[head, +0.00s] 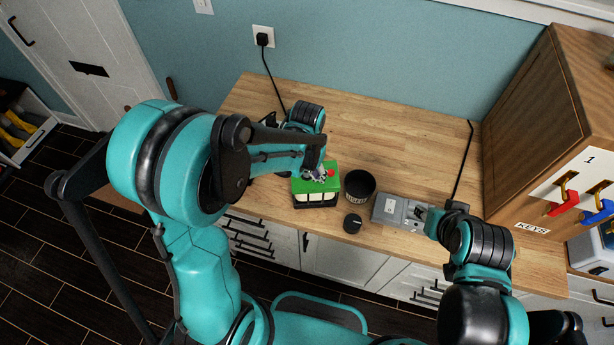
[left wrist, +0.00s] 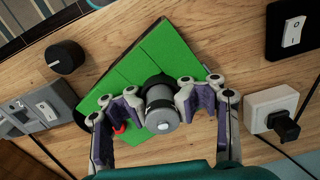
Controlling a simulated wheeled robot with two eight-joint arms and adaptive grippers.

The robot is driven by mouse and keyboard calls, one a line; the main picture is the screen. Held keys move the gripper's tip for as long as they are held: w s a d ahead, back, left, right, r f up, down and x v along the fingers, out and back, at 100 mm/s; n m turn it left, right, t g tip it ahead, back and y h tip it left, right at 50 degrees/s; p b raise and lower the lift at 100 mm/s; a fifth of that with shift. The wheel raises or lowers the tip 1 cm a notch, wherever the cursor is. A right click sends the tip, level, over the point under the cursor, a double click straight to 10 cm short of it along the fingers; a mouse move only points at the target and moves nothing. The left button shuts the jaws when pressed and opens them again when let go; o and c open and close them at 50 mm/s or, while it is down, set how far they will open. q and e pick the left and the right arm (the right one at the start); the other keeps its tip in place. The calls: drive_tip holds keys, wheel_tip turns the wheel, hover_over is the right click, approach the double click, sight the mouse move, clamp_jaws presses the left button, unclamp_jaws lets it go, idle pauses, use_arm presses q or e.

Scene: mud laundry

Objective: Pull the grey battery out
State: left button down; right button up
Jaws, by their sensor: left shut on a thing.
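The grey battery (left wrist: 162,118) is a short grey cylinder with a dark band, seen nearly end-on in the left wrist view. My left gripper (head: 319,174) is over the green-topped box (head: 303,185), with its fingers shut on either side of the battery. In the left wrist view the gripper (left wrist: 160,108) has purple pads around the battery, which stands against the green face (left wrist: 150,60). How deep the battery sits is hidden. A small red part (left wrist: 118,128) shows beside the left finger. My right gripper (head: 426,215) is at the right end of a grey box (head: 388,209); its fingers are unclear.
A wooden key cabinet (head: 530,130) stands at the right. A black switch box (left wrist: 290,32) and a plugged socket (left wrist: 270,108) lie near. The back counter is mostly clear.

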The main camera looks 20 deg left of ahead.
use_arm(q)
drive_tip(key=shift+r, duration=0.15)
drive_tip(key=shift+r+p, duration=3.15)
drive_tip(key=shift+r, duration=1)
